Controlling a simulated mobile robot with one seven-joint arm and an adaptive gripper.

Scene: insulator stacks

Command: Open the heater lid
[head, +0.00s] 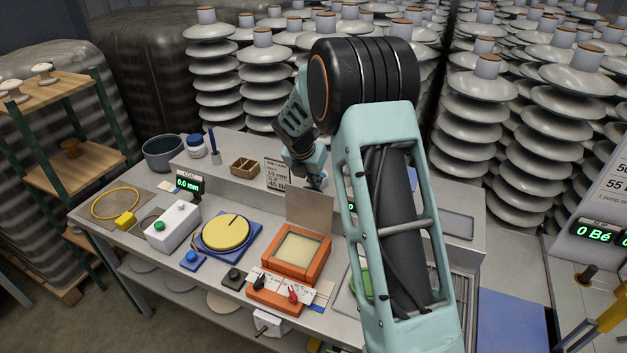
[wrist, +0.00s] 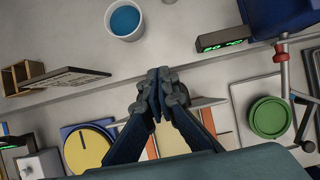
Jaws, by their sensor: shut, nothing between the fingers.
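The heater (head: 268,257) is an orange box with a pale cream top, near the middle of the bench in the head view. A flat grey panel (head: 309,212), which looks like its lid, stands upright along the heater's back edge, leaving the cream top uncovered. My gripper (head: 315,181) is just above and behind the panel's top edge, partly hidden by my arm. In the wrist view my gripper (wrist: 158,92) is shut and empty, over the panel's edge (wrist: 206,102). Whether the fingertips touch the panel cannot be told. Orange parts of the heater (wrist: 227,122) show beside the fingers.
A yellow disc on a blue base (head: 226,233) and a white box (head: 172,226) stand left of the heater. A small panel with clips (head: 276,296) lies in front. A white cup with blue liquid (wrist: 124,22) and a sign (wrist: 66,79) are behind. A green round object (wrist: 270,117) is right.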

